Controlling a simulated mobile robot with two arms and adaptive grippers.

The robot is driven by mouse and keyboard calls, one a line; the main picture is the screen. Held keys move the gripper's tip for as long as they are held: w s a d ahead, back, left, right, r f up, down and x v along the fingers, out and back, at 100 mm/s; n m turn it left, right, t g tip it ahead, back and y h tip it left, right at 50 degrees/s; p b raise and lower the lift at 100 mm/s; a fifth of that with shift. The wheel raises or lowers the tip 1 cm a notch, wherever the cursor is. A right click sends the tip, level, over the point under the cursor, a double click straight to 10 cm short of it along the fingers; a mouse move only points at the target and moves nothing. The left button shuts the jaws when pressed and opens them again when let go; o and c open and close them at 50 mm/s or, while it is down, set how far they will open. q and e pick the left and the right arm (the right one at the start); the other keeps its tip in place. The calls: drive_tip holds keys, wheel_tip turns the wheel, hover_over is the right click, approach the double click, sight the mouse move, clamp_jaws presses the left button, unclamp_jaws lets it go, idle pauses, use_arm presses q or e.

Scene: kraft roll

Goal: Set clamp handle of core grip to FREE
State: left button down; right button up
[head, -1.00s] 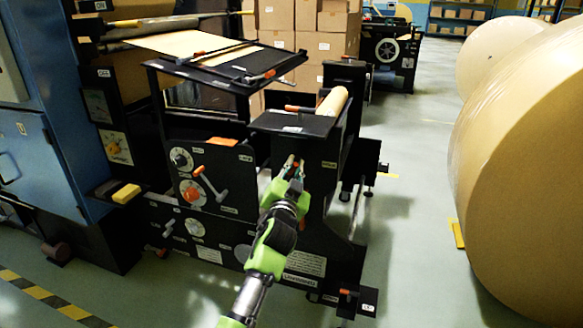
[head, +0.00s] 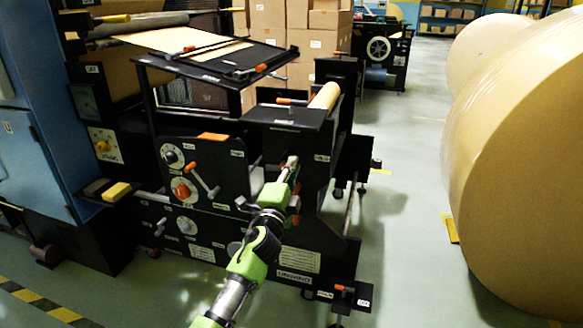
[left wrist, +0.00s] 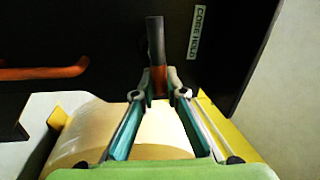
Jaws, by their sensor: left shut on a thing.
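The clamp handle (left wrist: 156,45) is a dark bar with an orange-brown grip, on a black panel beside a label (left wrist: 197,32) reading CORE HOLD. My left gripper (left wrist: 158,88) is shut on the handle's orange-brown end in the left wrist view. In the head view my left gripper (head: 291,163) is at the black side panel of the machine, below the small paper roll (head: 325,96); it hides the handle there. My right gripper is not in view.
Another orange handle (left wrist: 45,72) is at the left in the wrist view. The black machine (head: 325,150) carries several other levers and a dial panel (head: 205,170). Large kraft rolls (head: 520,170) stand on the right. The floor between (head: 410,190) is clear.

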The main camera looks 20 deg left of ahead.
use_arm(q)
drive_tip(key=shift+f+m+h, duration=0.35)
drive_tip(key=shift+m+h, duration=0.05)
drive_tip(key=shift+m, duration=0.6)
drive_tip(key=c, duration=2)
unclamp_jaws()
drive_tip(key=shift+c, duration=0.2)
drive_tip(key=shift+s, duration=0.1)
drive_tip(key=s+f, duration=0.2)
drive_tip(key=s, duration=0.9)
drive_tip(key=shift+s+a+f, duration=0.15)
drive_tip(key=shift+s+a, duration=0.05)
drive_tip(key=shift+s, duration=0.1)
